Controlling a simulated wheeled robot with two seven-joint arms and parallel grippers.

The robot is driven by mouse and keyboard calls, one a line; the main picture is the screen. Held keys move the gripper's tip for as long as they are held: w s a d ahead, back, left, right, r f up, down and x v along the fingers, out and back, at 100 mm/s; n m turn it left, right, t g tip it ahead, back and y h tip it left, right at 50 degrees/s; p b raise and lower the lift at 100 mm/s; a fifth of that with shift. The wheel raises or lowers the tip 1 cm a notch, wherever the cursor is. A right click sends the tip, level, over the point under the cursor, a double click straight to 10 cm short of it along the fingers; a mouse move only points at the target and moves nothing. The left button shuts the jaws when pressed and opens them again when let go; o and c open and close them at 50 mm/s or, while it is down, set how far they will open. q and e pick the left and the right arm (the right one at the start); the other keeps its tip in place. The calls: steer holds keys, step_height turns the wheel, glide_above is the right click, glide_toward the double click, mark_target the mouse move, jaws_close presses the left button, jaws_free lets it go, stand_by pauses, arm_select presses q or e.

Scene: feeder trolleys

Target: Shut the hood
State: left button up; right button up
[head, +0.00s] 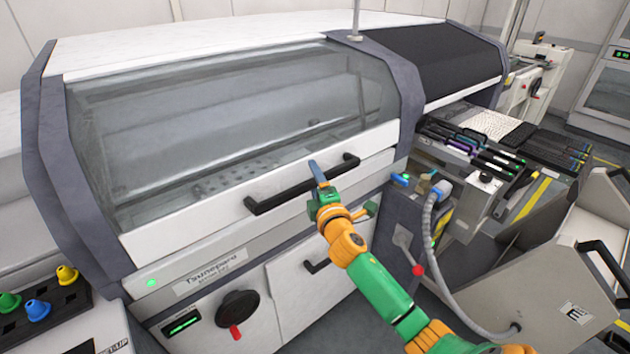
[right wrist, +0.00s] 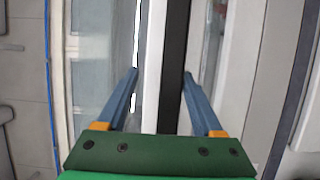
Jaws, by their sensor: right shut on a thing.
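The hood (head: 160,130) of the white machine has a large tinted window, grey side frames and a white lower edge. It is low over the machine front; I cannot tell whether it sits fully flush. Its long black handle (head: 278,198) runs along the lower edge. My right gripper (head: 316,170) is at the middle of this handle, shut on it. In the right wrist view the dark handle bar (right wrist: 175,50) runs between the blue fingers of my right gripper (right wrist: 160,74). My left gripper is not in view.
Below the hood are a front panel with a black knob (head: 238,308) and a lower door handle (head: 317,265). Feeder slots (head: 475,150) and a grey trolley (head: 535,285) stand at the right. Coloured nozzles (head: 38,310) stand at the lower left.

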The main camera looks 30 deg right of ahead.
steer(key=v, duration=0.7)
steer(key=shift+b, duration=0.45)
